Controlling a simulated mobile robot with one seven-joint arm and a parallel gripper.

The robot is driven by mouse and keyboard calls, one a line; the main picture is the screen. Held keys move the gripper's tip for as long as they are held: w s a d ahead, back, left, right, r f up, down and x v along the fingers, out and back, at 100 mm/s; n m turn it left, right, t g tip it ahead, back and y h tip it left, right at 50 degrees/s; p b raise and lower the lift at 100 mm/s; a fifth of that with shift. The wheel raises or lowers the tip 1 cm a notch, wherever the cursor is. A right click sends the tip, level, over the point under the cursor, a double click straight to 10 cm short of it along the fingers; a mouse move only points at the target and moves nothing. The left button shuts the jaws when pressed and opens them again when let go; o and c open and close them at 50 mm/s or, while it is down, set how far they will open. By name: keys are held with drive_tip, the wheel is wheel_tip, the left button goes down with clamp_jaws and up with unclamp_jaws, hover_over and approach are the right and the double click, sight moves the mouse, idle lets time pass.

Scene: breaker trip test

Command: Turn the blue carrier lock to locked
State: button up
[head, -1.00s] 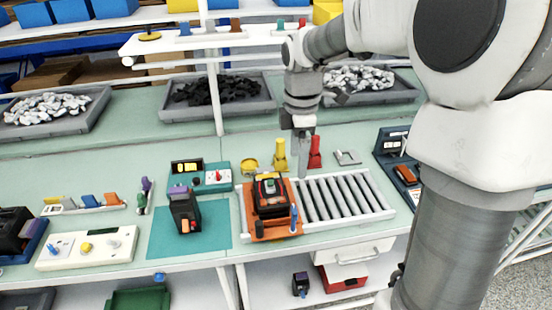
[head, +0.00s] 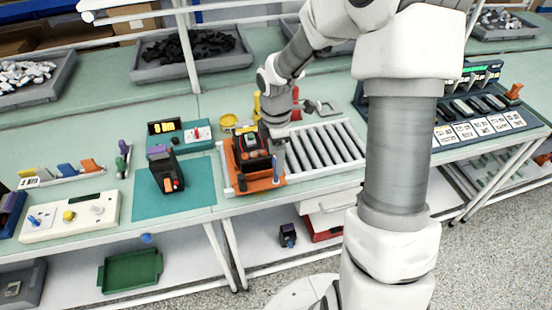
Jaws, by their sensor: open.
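The orange carrier (head: 240,184) sits at the left end of the roller conveyor and holds a black breaker (head: 250,152). The small blue carrier lock (head: 276,174) stands up at the carrier's right front side. My gripper (head: 279,162) points down just above the blue lock, at the right side of the breaker. Its jaws are open, and it partly covers the carrier's right edge. I cannot tell whether a finger touches the lock, and the lock's exact angle is too small to read.
Rollers (head: 325,146) run right of the carrier. A teal mat (head: 190,200) with another black breaker (head: 166,172) lies to the left. Yellow and red upright parts stand close behind my gripper. A rack with cards (head: 480,130) stands at the right.

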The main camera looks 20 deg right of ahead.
drive_tip(key=shift+f, duration=0.65)
clamp_jaws()
